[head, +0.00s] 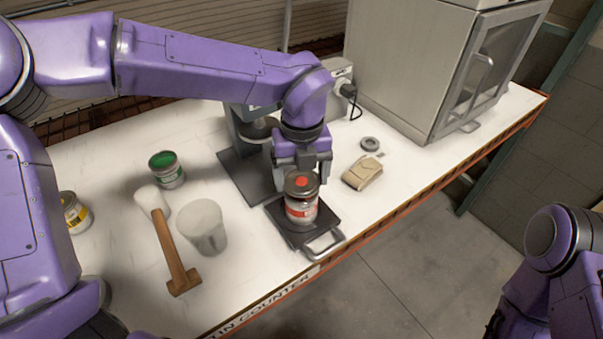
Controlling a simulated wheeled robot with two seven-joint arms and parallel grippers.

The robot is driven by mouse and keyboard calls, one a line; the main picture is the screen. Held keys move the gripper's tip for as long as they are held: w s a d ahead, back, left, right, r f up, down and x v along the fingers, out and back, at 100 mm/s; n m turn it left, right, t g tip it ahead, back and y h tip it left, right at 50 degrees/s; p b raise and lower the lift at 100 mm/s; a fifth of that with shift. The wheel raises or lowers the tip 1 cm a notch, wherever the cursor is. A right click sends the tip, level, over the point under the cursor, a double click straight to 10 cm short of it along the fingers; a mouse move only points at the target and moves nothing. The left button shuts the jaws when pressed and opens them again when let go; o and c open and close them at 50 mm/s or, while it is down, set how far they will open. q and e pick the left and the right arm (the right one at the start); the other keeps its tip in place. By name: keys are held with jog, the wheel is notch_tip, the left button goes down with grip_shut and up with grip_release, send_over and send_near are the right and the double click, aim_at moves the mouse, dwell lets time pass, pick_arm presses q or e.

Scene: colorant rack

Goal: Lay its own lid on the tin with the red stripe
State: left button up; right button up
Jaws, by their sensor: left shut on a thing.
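The tin with the red stripe (301,212) stands upright on a black sliding tray with a metal handle (324,246). A dark grey lid with a red dot (301,184) is level at the tin's mouth. I cannot tell whether it rests on the rim or hangs just above it. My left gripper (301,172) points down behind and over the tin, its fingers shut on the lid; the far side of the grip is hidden. My right arm enters at the lower right, and its gripper is out of the picture.
A grey machine (240,165) stands behind the tray. A green-topped tin (166,169), yellow-striped tin (75,213), mallet (169,245) and pale cup (203,228) are left. A beige pouch (362,173), small grey ring (370,144) and steel cabinet (415,65) are right.

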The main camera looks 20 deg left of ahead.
pick_arm(q)
jog(key=shift+f+b, duration=0.6)
jog(key=shift+f, duration=0.15)
jog(key=o, duration=0.9)
jog(key=shift+c, duration=0.2)
